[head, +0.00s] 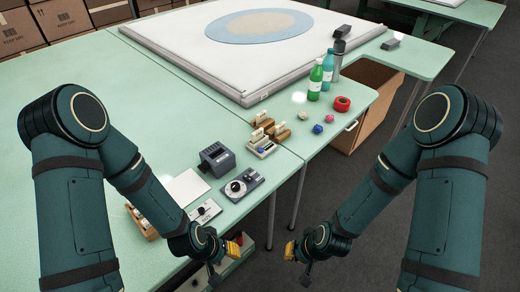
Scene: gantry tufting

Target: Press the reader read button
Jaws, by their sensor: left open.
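Which device is the reader is hard to tell at this size. A dark grey box (216,160) with a sloped face stands on the green table (90,100). A flat grey unit with a round black dial (240,186) lies in front of it. A small light plate with a dark knob (205,212) lies nearer the table's front edge. No read button can be made out. My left gripper (226,262) is open and empty, near the front edge below the small plate. My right gripper (296,264) looks open and empty, off the table to the right. Neither touches a device.
A wooden tray (141,222) sits partly behind my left forearm. A white sheet (186,188), small blocks (263,140), a green bottle (315,82), a teal bottle (327,70) and a red tape roll (342,104) are on the tables. A large framed panel (170,42) lies behind. The left tabletop is clear.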

